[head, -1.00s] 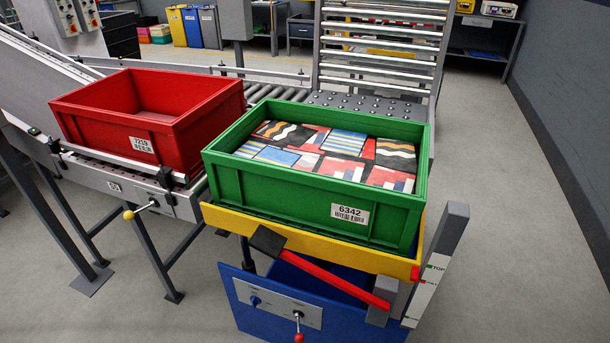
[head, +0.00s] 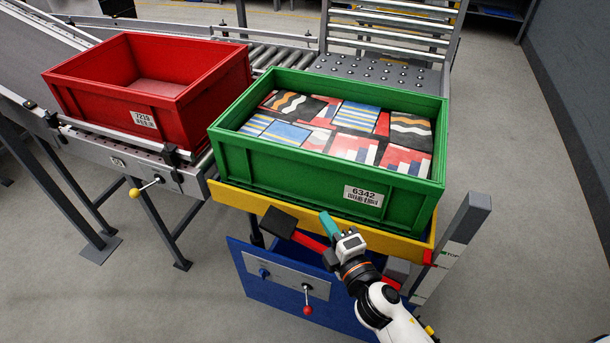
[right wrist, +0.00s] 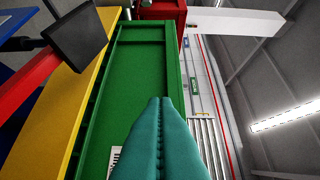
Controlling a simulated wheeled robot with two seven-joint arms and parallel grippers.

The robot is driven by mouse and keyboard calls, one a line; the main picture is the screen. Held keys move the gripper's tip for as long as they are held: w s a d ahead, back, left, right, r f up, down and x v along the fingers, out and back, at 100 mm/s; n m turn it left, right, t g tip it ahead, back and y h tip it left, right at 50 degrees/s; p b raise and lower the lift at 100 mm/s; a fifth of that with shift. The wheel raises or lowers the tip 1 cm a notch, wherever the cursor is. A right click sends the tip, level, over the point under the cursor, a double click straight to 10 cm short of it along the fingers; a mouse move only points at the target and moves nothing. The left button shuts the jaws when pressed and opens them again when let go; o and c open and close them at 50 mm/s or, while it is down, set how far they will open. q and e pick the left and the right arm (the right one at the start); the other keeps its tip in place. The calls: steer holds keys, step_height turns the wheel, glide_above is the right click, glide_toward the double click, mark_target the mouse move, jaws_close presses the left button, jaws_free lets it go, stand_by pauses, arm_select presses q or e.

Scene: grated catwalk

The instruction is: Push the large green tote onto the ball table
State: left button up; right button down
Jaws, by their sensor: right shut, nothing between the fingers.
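The large green tote (head: 290,175) is labelled 6342 and filled with flat patterned packs. It stands upright on the yellow platform (head: 240,200) of a blue lift cart. The ball table (head: 380,72), a grey plate dotted with balls, lies just behind the tote, partly hidden by it. My right gripper (head: 326,222) has its teal fingers shut and empty, in front of the platform's near side, below the label. In the right wrist view the fingers (right wrist: 160,120) point along the tote's green wall (right wrist: 140,70); contact cannot be told. My left gripper is not in view.
A red tote (head: 170,110) labelled 7219 stands on the conveyor to the left. A red lever with a black pad (head: 278,222) crosses the cart's front, close to my right gripper. A grey post (head: 465,225) rises at the cart's right corner. Floor at right is clear.

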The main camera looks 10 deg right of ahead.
steer(key=p, duration=0.2)
glide_toward(309, 170)
steer(key=w+a, duration=0.3)
steer(key=a, duration=0.1)
steer(key=shift+w+d, duration=1.1)
steer(key=shift+d, duration=0.05)
steer(key=shift+w+d, duration=0.2)
steer(key=shift+w, duration=0.1)
